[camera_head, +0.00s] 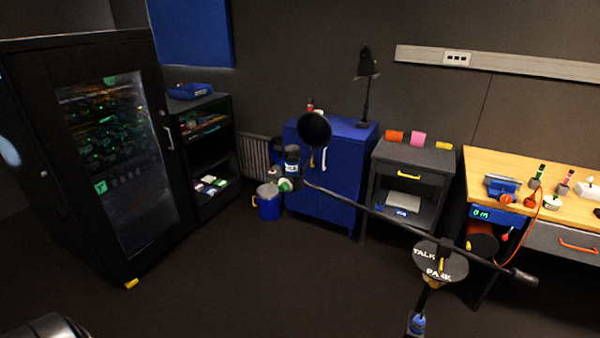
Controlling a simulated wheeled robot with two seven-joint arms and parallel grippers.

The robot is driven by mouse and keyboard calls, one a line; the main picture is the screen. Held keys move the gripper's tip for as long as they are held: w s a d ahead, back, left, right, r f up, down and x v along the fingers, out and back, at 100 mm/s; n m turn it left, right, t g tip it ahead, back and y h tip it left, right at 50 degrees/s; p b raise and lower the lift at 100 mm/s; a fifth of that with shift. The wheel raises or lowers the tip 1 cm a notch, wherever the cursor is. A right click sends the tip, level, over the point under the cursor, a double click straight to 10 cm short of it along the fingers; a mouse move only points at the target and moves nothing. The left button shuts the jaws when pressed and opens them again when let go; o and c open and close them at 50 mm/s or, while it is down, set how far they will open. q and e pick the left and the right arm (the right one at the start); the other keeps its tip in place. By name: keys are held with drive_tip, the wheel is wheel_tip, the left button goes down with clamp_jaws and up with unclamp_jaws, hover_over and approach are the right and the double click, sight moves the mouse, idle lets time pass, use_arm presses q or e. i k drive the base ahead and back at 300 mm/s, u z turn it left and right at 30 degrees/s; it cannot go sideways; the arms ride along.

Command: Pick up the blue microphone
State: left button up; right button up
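A boom arm (375,212) on a stand reaches up and left across the room. At its left end is a dark, microphone-like head (292,160) with a small blue-and-white label and a green part below. A round black disc (314,129) stands beside it and partly overlaps the blue cabinet behind. A small blue piece (416,324) shows low on the stand at the bottom edge; I cannot tell what it is. Neither of my grippers is in view.
A black glass-door cabinet (110,160) stands at the left, with a dark shelf unit (212,150) beside it. A blue cabinet (335,185) and a blue bucket (268,203) are behind the boom. A wooden-topped desk (520,172) is at the right. The left-centre floor is clear.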

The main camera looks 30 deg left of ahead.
sight(291, 152)
drive_tip(key=z, duration=0.7)
drive_tip(key=i, duration=0.55)
drive_tip(key=u, duration=0.8)
